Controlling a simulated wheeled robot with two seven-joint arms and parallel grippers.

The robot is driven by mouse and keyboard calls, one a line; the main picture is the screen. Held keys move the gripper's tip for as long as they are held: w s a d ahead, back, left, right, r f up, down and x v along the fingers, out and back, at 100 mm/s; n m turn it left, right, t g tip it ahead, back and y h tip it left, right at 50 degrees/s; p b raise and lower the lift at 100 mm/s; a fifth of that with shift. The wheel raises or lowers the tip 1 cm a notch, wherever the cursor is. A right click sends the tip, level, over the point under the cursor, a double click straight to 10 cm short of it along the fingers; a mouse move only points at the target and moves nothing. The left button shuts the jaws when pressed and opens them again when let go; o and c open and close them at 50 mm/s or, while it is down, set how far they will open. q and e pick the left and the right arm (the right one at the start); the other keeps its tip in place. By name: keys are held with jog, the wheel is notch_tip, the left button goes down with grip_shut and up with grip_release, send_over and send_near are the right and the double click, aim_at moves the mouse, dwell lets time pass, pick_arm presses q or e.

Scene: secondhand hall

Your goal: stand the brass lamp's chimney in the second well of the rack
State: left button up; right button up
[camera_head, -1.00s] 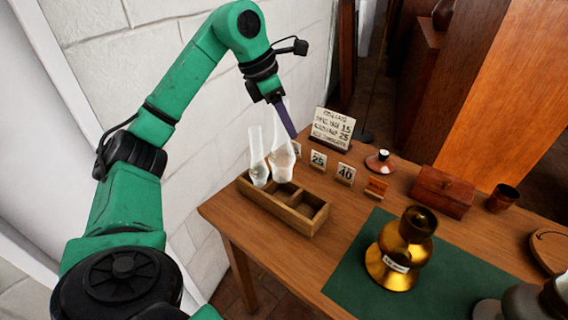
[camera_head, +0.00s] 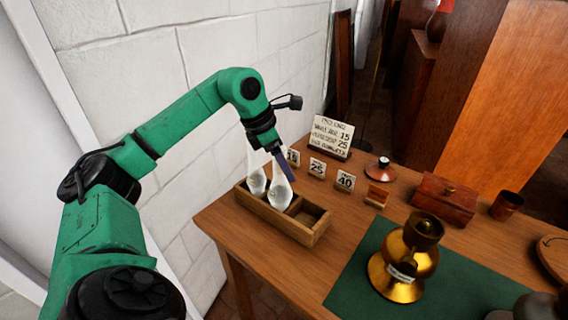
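The wooden rack (camera_head: 263,211) stands at the table's left end. One clear glass chimney (camera_head: 256,183) stands upright in its leftmost well. A second glass chimney (camera_head: 280,192) is in my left gripper (camera_head: 284,164), roughly upright, its bulb low over or inside the well to the right of the first. The rack's front wall hides its foot, so I cannot tell if it touches the bottom. The purple finger lies along its neck. The brass lamp (camera_head: 404,265) stands on the green mat (camera_head: 350,290) with no chimney on it. My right gripper is out of view.
The rack's right end is empty. Number cards 25 (camera_head: 317,168) and 40 (camera_head: 345,181) and a price sign (camera_head: 331,137) stand behind it. A wooden box (camera_head: 445,198) and a small cup (camera_head: 506,205) stand farther right. A white wall is close on the left.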

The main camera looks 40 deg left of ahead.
pick_arm(q)
jog(key=shift+r, duration=0.3)
jog(key=p+v, duration=0.2)
jog(key=v, duration=0.9)
jog(key=shift+r, duration=0.35)
jog(key=shift+s+a+r, duration=0.1)
